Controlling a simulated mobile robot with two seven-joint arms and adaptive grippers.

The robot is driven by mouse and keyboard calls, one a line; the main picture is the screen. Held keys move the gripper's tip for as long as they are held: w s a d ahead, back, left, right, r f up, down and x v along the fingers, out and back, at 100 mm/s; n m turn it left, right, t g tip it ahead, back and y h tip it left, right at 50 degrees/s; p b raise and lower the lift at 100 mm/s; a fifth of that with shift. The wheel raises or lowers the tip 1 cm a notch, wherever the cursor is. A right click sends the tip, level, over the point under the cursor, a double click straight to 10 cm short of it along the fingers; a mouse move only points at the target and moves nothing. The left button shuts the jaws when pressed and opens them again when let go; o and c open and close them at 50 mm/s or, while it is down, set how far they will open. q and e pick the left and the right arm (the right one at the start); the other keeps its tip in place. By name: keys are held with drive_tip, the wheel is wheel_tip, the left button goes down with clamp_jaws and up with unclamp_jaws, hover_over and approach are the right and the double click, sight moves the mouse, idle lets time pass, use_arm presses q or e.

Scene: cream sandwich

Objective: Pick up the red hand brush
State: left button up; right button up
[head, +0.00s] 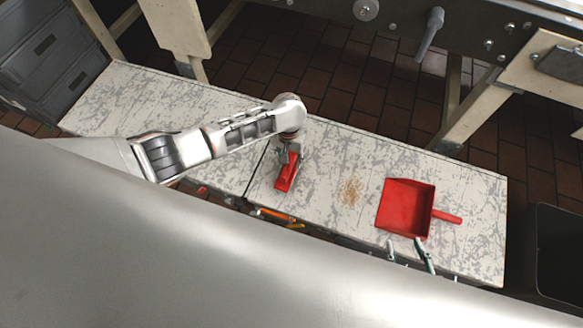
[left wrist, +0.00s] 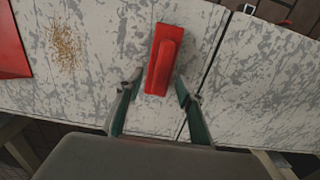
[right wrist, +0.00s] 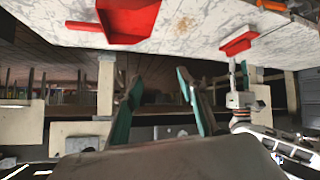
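The red hand brush (head: 287,172) lies on the worn white tabletop, left of the crumbs. My left gripper (left wrist: 158,86) is open. In the left wrist view the near end of the brush (left wrist: 163,60) appears between its fingertips, with gaps on both sides. I cannot tell how far above the brush the fingers are. In the head view my left wrist and hand cover the far end of the brush. My right gripper (right wrist: 157,80) is open and empty, low at the table's near edge. The brush also shows in the right wrist view (right wrist: 238,41).
A red dustpan (head: 404,208) lies right of a patch of brown crumbs (head: 351,192). Orange-handled items (head: 278,216) sit along the near edge. A seam crosses the tabletop (head: 462,190) left of the brush. A dark bin (head: 558,250) stands at the right.

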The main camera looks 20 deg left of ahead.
sight(288, 165)
use_arm(q)
drive_tip(key=shift+s+a+f, duration=0.1)
drive_tip(key=shift+f, duration=0.85)
wheel_tip(288, 165, down, 4)
drive_tip(key=b, duration=0.2)
drive_tip(key=shift+s+a+r+b, duration=0.15)
drive_tip(key=shift+r+b, duration=0.1)
drive_tip(key=shift+b, duration=0.1)
drive_tip(key=shift+w+f+b, duration=0.3)
drive_tip(key=shift+w+f, duration=0.05)
drive_tip(key=shift+f, duration=0.15)
drive_tip(key=shift+r, duration=0.15)
drive_tip(key=c, duration=1)
clamp_jaws()
use_arm(e)
drive_tip(key=shift+w+a, duration=0.35)
drive_tip(key=shift+a, duration=0.25)
